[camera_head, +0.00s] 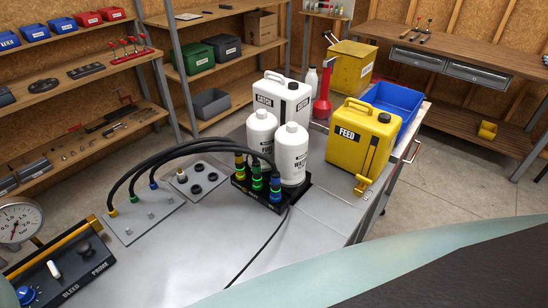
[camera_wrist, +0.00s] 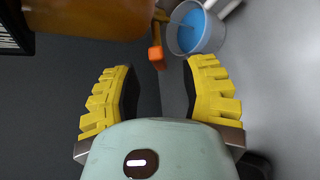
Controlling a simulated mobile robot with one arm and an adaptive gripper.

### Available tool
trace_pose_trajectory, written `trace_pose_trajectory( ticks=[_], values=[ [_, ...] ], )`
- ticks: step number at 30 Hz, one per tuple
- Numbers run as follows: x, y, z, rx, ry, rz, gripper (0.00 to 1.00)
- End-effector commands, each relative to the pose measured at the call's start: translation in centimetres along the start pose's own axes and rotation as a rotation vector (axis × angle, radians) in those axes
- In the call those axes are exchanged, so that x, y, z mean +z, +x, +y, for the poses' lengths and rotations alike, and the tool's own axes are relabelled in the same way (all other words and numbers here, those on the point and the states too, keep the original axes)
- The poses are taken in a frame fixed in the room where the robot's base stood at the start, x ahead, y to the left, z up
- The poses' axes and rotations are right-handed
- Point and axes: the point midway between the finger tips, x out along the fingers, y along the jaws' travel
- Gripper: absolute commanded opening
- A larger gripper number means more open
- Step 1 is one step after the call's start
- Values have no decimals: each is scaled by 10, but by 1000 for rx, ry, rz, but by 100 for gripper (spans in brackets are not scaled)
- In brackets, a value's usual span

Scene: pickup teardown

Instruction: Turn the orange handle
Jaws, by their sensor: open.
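In the wrist view, an orange handle (camera_wrist: 156,57) sits on a small brass-coloured tap below a dark amber body, which looks like the yellow canister's underside. In the head view, the yellow FEED canister (camera_head: 340,142) stands at the bench's right edge, with a small orange-gold tap (camera_head: 362,184) at its lower front. My gripper (camera_wrist: 160,70) is open in the wrist view, its two yellow ridged fingers apart and nothing between them. The handle lies just beyond the fingertips, near the middle of the gap. The gripper fingers are not visible in the head view.
White bottles (camera_head: 291,152), a white CATCH canister (camera_head: 284,98) and a blue bin (camera_head: 393,108) stand near the yellow canister.

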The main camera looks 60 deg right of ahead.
Motion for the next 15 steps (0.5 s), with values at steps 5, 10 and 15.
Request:
trace_pose_trajectory(
  ticks=[5, 10, 15],
  values=[
    [-4, 20, -1, 4, 0, 3, 44],
    [-3, 29, -2, -1, 0, 3, 44],
    [-1, 32, 0, -1, 1, 2, 44]
  ],
)
